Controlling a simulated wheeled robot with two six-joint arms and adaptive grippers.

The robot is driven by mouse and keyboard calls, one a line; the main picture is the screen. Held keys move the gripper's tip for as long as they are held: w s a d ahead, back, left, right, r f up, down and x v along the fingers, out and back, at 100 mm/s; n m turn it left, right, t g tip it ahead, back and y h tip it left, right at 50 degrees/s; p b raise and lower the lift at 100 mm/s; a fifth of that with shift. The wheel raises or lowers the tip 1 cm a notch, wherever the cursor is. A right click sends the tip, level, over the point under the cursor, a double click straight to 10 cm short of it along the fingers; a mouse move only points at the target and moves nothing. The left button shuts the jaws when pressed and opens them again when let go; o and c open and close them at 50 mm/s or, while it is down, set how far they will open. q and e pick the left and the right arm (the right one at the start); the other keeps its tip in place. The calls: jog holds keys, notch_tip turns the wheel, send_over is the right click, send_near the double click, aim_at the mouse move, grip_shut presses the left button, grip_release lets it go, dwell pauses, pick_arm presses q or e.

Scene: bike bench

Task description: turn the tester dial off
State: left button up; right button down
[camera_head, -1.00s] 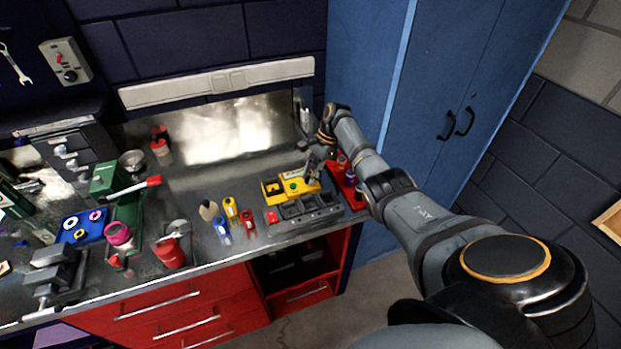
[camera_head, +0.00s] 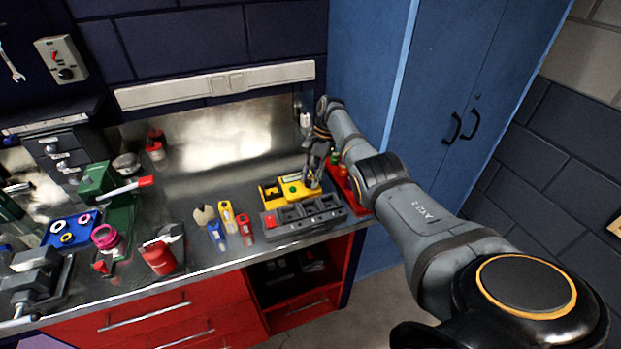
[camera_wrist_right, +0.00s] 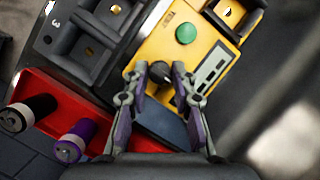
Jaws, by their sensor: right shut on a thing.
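The yellow tester (camera_head: 293,189) stands on the steel bench behind a grey compartment tray. It has a green button, which also shows in the right wrist view on the yellow tester body (camera_wrist_right: 210,46). The dark round dial (camera_wrist_right: 160,72) sits at the tester's end, between the fingertips of my right gripper (camera_wrist_right: 160,74). My right gripper (camera_head: 313,180) reaches down at the tester's right end and is shut on the dial. The fingers hide part of the dial, so I cannot tell its setting. My left gripper is not in view.
The grey tray (camera_head: 303,216) lies directly in front of the tester. A red tray (camera_head: 345,187) with several bottles is close on the right. A blue cabinet (camera_head: 425,90) rises at the right.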

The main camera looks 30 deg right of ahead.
jog(key=c, duration=1.1)
grip_release()
